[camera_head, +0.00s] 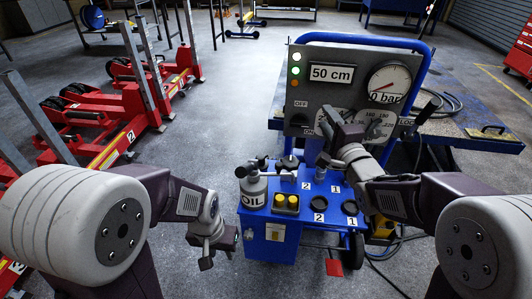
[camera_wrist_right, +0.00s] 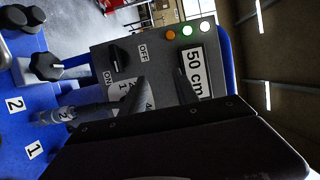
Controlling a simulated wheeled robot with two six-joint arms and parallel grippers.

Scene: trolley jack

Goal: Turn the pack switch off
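The pack switch (camera_head: 300,120) is a black knob at the left of the grey control panel (camera_head: 337,58), between the OFF and ON labels. It shows clearly in the right wrist view (camera_wrist_right: 119,55), with nothing touching it; I cannot tell its exact setting. My right gripper (camera_head: 337,132) is in front of the panel, just right of the switch and apart from it. Its dark finger (camera_wrist_right: 142,92) shows near the ON label, but I cannot tell how far the fingers are apart. My left gripper (camera_head: 219,252) hangs low left of the blue pack, open and empty.
The blue pack top (camera_head: 262,211) carries an OIL bottle (camera_head: 254,190), yellow buttons (camera_head: 286,202) and couplings labelled 1 and 2. A display (camera_head: 332,74) reads 50 cm, beside a gauge (camera_head: 388,84) and lit lamps (camera_head: 295,70). Red jacks (camera_head: 125,120) stand left; floor between is clear.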

